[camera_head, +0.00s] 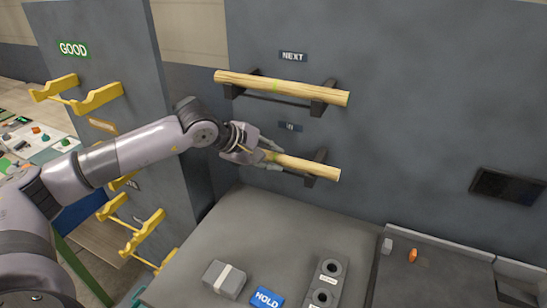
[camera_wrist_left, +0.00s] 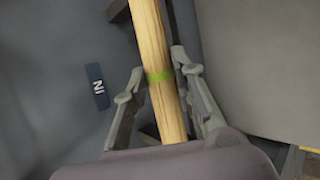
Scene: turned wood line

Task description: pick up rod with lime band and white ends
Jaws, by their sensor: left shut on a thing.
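A pale wooden rod (camera_head: 310,167) lies at the lower rack labelled IN, with its right part over a dark bracket. Its lime band (camera_wrist_left: 160,76) shows between the fingers in the left wrist view. The rod's right end looks pale; its left end is hidden behind my gripper in the head view. My left gripper (camera_head: 268,156) is shut on this rod around the band. It also shows in the wrist view (camera_wrist_left: 160,85), with one finger on each side of the rod. My right gripper is not in view.
A similar rod (camera_head: 305,90) with a faint green band rests on the upper rack under the NEXT sign (camera_head: 293,56). Yellow holders (camera_head: 98,97) stand at left by the GOOD sign. Below, the grey bench (camera_head: 240,225) carries a grey block (camera_head: 224,281) and a blue HOLD sign (camera_head: 267,298).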

